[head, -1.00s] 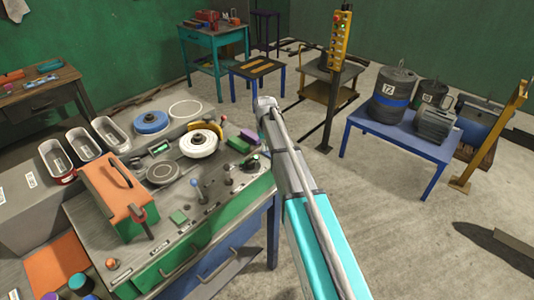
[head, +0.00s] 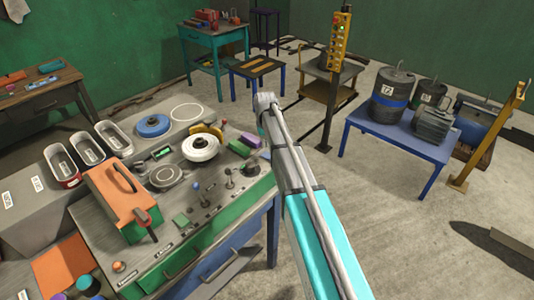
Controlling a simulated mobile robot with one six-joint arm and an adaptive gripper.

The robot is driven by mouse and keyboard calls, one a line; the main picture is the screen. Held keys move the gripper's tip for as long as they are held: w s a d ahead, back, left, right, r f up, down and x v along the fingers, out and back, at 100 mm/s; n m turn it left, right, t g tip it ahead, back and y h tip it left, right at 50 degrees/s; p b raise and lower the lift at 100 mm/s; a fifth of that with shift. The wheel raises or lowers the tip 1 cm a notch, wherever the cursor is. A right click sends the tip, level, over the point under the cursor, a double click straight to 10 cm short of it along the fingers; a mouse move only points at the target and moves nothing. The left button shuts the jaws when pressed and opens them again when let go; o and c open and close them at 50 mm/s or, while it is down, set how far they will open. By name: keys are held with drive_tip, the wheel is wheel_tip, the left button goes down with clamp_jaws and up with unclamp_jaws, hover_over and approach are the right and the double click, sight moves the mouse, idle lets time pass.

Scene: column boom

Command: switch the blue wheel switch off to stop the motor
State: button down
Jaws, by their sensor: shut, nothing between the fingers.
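A blue wheel (head: 153,125) lies flat at the back of the workbench (head: 120,258) in the head view. A short upright lever with a blue ball knob (head: 196,187) stands near the bench's front edge, among other small levers. I cannot tell from labels which lever is the blue wheel's switch, nor whether it is on or off. My arm rises from the bottom of the picture to the right of the bench. My gripper does not show.
A white wheel (head: 201,148) with a yellow part behind it sits mid-bench. An orange box (head: 115,200) with a handle stands at left, by several metal trays (head: 63,167). A blue table (head: 400,140) with drums stands right. Open floor lies right of my arm.

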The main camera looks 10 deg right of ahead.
drive_tip(key=shift+r+p, duration=1.25)
drive_tip(key=shift+r, duration=0.25)
drive_tip(key=s+f+b, duration=0.2)
drive_tip(key=s, duration=1.2)
drive_tip(key=s+f+m+b, duration=0.1)
drive_tip(key=s+f+b, duration=0.1)
drive_tip(key=s, duration=1.3)
drive_tip(key=shift+a+f+b, duration=0.2)
drive_tip(key=shift+f+b, duration=0.2)
